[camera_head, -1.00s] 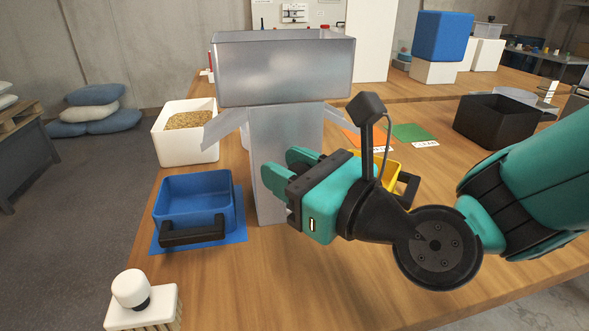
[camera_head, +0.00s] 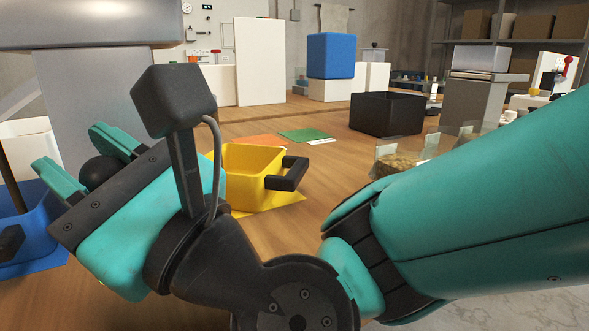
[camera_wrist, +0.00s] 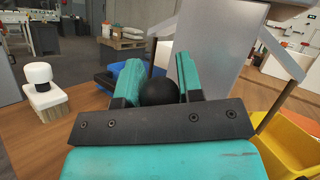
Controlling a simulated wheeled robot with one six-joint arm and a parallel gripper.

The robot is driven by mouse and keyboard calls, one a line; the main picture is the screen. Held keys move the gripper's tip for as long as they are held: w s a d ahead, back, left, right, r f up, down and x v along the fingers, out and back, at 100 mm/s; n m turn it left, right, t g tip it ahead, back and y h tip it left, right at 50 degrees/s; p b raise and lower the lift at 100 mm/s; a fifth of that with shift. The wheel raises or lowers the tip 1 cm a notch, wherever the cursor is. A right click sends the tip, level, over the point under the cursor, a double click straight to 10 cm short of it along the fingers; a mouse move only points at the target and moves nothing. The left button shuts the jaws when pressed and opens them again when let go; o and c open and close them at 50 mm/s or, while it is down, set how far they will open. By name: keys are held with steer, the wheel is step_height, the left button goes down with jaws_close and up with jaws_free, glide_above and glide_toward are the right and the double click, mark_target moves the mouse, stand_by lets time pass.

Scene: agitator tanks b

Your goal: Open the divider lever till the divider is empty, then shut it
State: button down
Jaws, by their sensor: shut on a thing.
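The divider is a grey metal box (camera_head: 95,22) on a flat grey body (camera_head: 100,90), with sloping side chutes. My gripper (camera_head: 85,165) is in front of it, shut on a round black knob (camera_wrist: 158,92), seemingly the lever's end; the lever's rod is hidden. A thin brown line, looking like falling grain, runs from the right chute (camera_wrist: 283,55) towards the yellow bin (camera_wrist: 285,140). A similar line drops into the blue bin (camera_head: 40,230) on the left. The divider's inside and the bins' contents are not visible.
The yellow bin with its black handle also shows in the head view (camera_head: 250,180). A white-topped brush (camera_wrist: 42,90) stands at the wrist view's left. A black box (camera_head: 387,113) and green mat (camera_head: 305,135) lie farther back. Glass containers (camera_head: 400,155) stand partly behind my arm.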

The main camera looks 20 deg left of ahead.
stand_by(0.4)
steer(key=c, duration=0.8)
jaws_free()
steer(key=shift+d, duration=0.1)
steer(key=shift+d+f+b, duration=0.3)
steer(key=shift+b, duration=0.1)
steer(key=b+v, duration=0.3)
steer(key=v, duration=0.2)
steer(key=shift+d+f+b, duration=0.2)
steer(key=shift+f+b, duration=0.05)
steer(key=shift+b, duration=0.1)
steer(key=shift+d, duration=0.6)
